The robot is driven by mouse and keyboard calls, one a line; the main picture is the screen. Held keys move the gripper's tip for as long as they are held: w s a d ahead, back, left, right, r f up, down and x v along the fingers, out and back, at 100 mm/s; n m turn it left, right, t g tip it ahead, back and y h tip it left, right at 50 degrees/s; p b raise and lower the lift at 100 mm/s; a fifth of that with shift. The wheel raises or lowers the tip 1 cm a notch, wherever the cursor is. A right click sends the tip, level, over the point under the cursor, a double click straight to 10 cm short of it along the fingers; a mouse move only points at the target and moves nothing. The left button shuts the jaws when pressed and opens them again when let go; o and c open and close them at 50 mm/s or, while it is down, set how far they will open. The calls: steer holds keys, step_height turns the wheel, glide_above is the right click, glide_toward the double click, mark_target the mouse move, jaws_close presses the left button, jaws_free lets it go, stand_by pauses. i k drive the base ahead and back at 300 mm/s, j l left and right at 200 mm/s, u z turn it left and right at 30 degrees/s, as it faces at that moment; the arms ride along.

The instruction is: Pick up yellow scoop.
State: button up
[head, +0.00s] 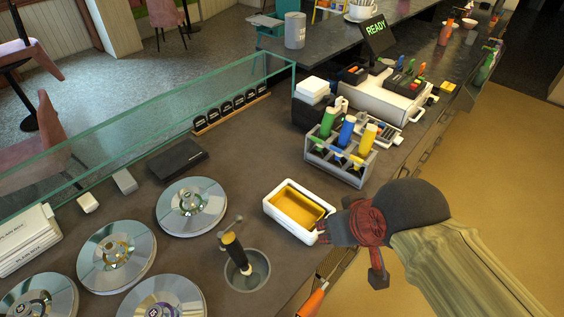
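A grey rack (340,168) on the counter holds three upright scoops or tools with coloured handles. The yellow scoop (367,138) stands in the right slot, next to the blue-handled one (347,131) and the green-handled one (328,121). Only its handle shows clearly; its lower end is mostly hidden by the rack. My gripper (355,250), dark grey and red, is in front of the rack, at the right edge of the white tub. It looks open, with its fingers spread and nothing seen between them. It is apart from the yellow scoop.
A white tub (272,206) with a yellow inside sits beside my gripper. A metal well (262,284) holds a dark-handled tool. Several round lids (192,207) lie at the left. A glass guard (150,125) edges the counter. A machine with a READY screen (376,30) stands behind the rack.

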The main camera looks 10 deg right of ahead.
mark_target(368, 136)
steer(key=i+l+u, duration=0.15)
steer(key=l+u, duration=0.2)
steer(key=l, duration=0.35)
steer(key=i+l+u, duration=0.1)
steer(key=l+u, duration=0.25)
steer(key=l, duration=0.3)
steer(key=l+u, duration=0.35)
steer(key=l, duration=0.4)
